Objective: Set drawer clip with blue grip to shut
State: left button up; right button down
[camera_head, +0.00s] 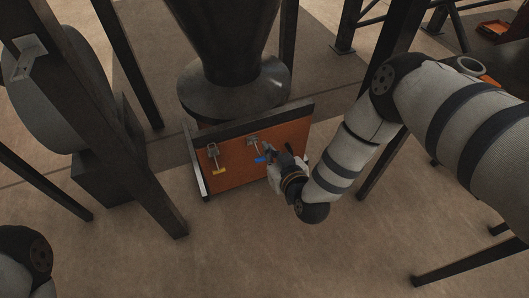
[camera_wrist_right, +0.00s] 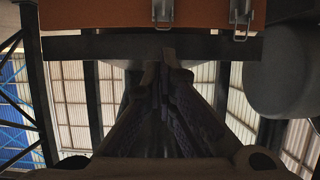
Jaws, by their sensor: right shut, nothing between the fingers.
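The orange drawer front (camera_head: 235,172) has two metal clips on it. The clip with the blue grip (camera_head: 260,159) is the right one; its metal upper part (camera_head: 253,140) sits near the drawer's top edge. My right gripper (camera_head: 268,148) is shut and empty, its tips close beside this clip; I cannot tell whether they touch it. In the right wrist view the shut fingers (camera_wrist_right: 163,62) point at the dark edge below the orange front (camera_wrist_right: 100,14), in line with one clip (camera_wrist_right: 163,10). No grip colour shows there. My left gripper is out of view.
The other clip has a yellow grip (camera_head: 219,171) and hangs at the left of the drawer front. A dark hopper (camera_head: 228,95) stands behind the drawer. Dark posts (camera_head: 135,150) stand at the left. The floor in front is clear.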

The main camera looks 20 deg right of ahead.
aim_at(257, 150)
jog(key=w+f+b, duration=0.3)
jog(key=f, duration=0.2)
jog(key=shift+w+f, duration=0.4)
